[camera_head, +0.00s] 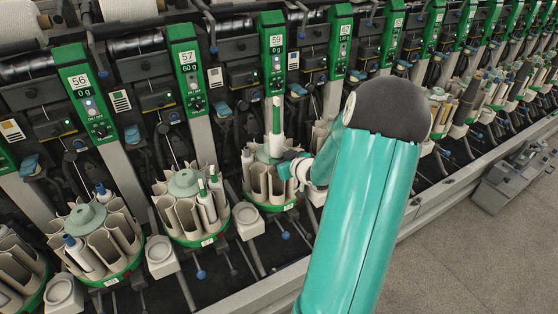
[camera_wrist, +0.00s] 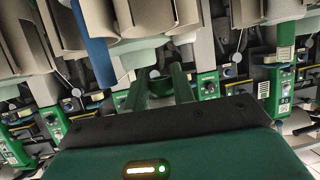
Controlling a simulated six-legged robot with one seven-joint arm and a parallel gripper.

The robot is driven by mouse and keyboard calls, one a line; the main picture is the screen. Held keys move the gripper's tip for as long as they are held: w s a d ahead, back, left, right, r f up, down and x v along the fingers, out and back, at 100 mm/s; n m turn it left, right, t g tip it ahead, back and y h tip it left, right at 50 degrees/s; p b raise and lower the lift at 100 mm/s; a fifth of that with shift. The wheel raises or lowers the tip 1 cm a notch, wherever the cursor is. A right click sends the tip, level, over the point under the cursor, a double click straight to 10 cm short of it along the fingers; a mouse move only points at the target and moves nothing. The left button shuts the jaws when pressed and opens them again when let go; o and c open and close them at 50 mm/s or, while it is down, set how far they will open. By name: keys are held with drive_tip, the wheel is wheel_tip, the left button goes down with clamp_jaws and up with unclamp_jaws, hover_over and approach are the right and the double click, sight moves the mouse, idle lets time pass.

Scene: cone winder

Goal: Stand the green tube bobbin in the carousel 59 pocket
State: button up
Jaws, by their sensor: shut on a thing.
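The green tube bobbin (camera_head: 276,122), a pale tube with green on it, is upright above the carousel under the 59 sign in the head view. Its lower end meets the carousel's middle in the picture; I cannot tell whether it is inside a pocket. The carousel 59 (camera_head: 258,188) has beige pocket walls around a green hub. My gripper (camera_head: 290,168) is at its right side, shut on the bobbin, its fingertips partly hidden. In the wrist view my two green fingers (camera_wrist: 160,88) reach toward the carousel's parts; the bobbin is not clear there.
Carousel 57 (camera_head: 203,236), left, holds tubes with green tips. Carousel 56 (camera_head: 108,277) holds blue-tipped tubes. A blue tube (camera_wrist: 95,45) hangs close to my fingers in the wrist view. Winder posts stand behind.

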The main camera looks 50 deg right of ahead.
drive_tip(key=shift+f, duration=0.1)
idle(0.3)
drive_tip(key=shift+f, duration=1.25)
drive_tip(key=o, duration=1.1)
drive_tip(key=v, duration=1.3)
drive_tip(key=shift+s, duration=0.35)
drive_tip(key=shift+r, duration=0.15)
